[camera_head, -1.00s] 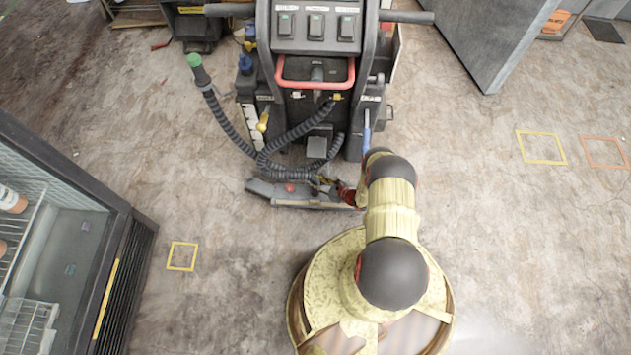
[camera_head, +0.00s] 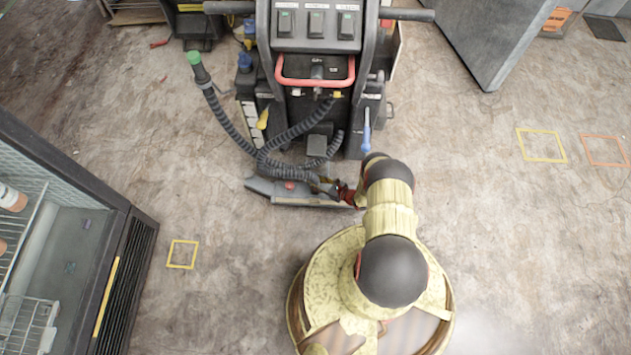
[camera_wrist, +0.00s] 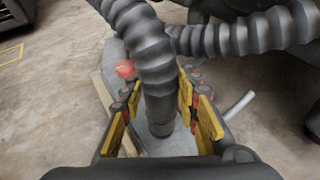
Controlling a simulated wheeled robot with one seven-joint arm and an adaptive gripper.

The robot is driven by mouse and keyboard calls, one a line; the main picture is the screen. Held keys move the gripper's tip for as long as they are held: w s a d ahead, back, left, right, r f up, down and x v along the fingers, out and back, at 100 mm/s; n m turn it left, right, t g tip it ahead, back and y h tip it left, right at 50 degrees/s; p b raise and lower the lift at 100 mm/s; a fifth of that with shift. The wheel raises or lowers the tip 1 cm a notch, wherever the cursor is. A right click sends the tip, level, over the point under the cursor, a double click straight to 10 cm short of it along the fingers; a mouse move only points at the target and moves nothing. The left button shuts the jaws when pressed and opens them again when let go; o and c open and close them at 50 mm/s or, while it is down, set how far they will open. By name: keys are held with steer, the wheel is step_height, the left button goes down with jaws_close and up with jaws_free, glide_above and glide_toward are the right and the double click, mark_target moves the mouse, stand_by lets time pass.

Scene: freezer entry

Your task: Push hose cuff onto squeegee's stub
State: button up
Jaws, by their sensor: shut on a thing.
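The black ribbed hose ends in a dark smooth cuff (camera_wrist: 160,112), seen in the wrist view between the yellow-padded fingers of my gripper (camera_wrist: 160,108). My gripper is shut on the cuff. The cuff points down at the grey squeegee (camera_wrist: 152,143). In the head view the squeegee (camera_head: 262,187) lies on the floor in front of the machine, and my gripper (camera_head: 335,188) is over its right part. The squeegee's stub is hidden by the cuff and fingers, so I cannot tell whether the cuff is around it. A red knob (camera_wrist: 125,69) stands left of the cuff.
The floor machine (camera_head: 316,65) with a red handle stands behind the squeegee. Another hose with a green end (camera_head: 194,59) rises at left. A glass-fronted cabinet (camera_head: 110,270) is at lower left. The floor to the right is clear, with taped squares.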

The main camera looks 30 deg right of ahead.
steer(key=shift+f, duration=0.35)
steer(key=o, duration=1.1)
steer(key=shift+o, duration=0.8)
steer(key=shift+s, duration=0.15)
steer(key=v, duration=1.1)
steer(key=shift+s+r, duration=0.25)
steer(key=shift+s, duration=0.05)
steer(key=shift+d, duration=0.1)
